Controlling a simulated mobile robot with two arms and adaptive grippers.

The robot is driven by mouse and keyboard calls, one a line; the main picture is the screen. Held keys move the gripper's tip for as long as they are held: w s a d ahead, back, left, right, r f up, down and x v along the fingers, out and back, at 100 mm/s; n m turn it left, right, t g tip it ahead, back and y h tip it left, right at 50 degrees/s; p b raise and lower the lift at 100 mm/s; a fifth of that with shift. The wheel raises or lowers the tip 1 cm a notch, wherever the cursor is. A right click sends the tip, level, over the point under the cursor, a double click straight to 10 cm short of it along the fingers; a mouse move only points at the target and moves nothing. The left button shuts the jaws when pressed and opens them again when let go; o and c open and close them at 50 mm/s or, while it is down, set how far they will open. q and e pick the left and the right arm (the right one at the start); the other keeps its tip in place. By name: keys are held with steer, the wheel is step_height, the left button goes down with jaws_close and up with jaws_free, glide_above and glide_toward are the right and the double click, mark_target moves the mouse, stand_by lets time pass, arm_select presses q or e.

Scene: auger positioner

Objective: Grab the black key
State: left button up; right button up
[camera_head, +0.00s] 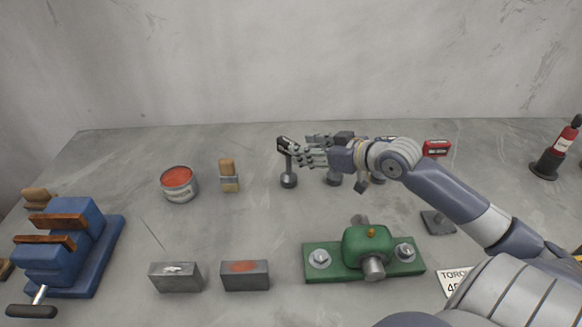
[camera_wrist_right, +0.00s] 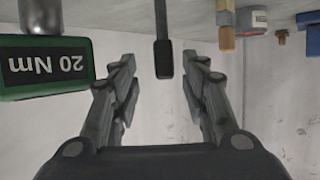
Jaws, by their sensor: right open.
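The black key (camera_head: 288,162) stands upright on the table, with a dark head on a thin stem and a round foot. In the right wrist view a dark stem with a thicker end, which looks like the black key (camera_wrist_right: 162,30), hangs from the top of the upside-down picture, between the two fingers. My right gripper (camera_head: 300,153) is open, at the height of the key's head and just to its right. In the right wrist view its open fingers (camera_wrist_right: 164,62) show a gap on both sides of the stem. Contact cannot be told. My left gripper is not in view.
A green block marked 20 Nm (camera_wrist_right: 45,68) is close beside the right fingers. A paint can (camera_head: 179,186) and a brush (camera_head: 229,176) stand left. A green fixture (camera_head: 318,272), two grey blocks and a blue vise (camera_head: 75,255) are nearer. Bare table lies between.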

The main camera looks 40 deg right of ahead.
mark_target(280, 145)
steer(key=x, duration=0.4)
steer(key=shift+w+a+p, duration=0.15)
steer(key=shift+w+p, duration=0.2)
steer(key=shift+p, duration=0.05)
steer(key=shift+w+a+f, duration=0.1)
steer(key=shift+w+f, duration=0.05)
steer(key=shift+w, duration=0.1)
steer(key=shift+w+a+p, duration=0.2)
steer(key=shift+w+p, duration=0.1)
steer(key=shift+w, duration=0.15)
steer(key=p+x, duration=0.1)
steer(key=x, duration=0.2)
steer(key=shift+w, duration=0.15)
steer(key=shift+w+a+f, duration=0.2)
steer(key=shift+w+f, duration=0.1)
steer(key=shift+w, duration=0.1)
jaws_close()
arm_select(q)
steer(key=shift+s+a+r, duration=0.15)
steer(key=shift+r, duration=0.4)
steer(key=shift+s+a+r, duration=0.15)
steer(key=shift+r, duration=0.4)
arm_select(e)
steer(key=shift+r, duration=0.15)
